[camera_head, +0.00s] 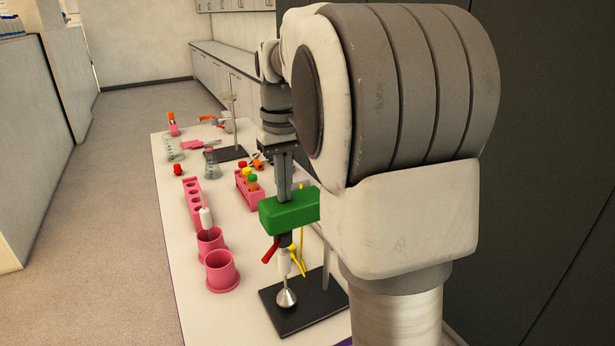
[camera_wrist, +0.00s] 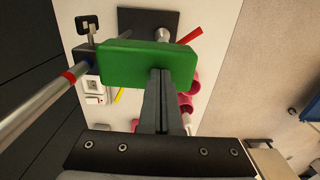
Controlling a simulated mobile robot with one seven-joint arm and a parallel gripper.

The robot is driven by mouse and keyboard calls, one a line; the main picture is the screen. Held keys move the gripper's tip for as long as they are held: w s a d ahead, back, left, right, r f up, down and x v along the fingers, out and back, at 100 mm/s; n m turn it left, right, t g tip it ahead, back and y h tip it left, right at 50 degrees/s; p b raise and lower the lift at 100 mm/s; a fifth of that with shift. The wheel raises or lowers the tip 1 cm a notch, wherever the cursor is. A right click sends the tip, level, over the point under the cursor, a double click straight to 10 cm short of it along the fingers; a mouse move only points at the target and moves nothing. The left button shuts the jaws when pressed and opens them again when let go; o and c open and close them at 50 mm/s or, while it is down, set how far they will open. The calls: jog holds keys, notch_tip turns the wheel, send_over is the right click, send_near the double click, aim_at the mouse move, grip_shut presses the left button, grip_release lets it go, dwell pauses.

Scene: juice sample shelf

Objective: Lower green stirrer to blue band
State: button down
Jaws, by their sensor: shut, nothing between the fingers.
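The green stirrer (camera_head: 287,213) is a green block on the upright metal rod (camera_wrist: 38,105) of a stand with a black base (camera_head: 318,312). A red band (camera_wrist: 68,77) circles the rod in the wrist view. A small bluish patch (camera_wrist: 88,67) shows beside the clamp, but I cannot tell whether it is the blue band. My gripper (camera_head: 284,192) points down with its fingers shut and empty, right above the green block. In the wrist view the fingertips (camera_wrist: 161,74) overlap the block's edge; I cannot tell whether they touch it. My arm hides the block's right end in the head view.
Two pink cups (camera_head: 221,272) and a pink rack (camera_head: 193,200) stand left of the stand. A pink rack with coloured caps (camera_head: 247,184) is behind it. A red lever (camera_head: 270,250) and a yellow piece (camera_head: 298,262) sit below the block. Bare white tabletop lies at the front left.

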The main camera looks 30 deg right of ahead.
notch_tip(320, 180, up, 6)
jog(key=p, duration=0.6)
dwell(0.6)
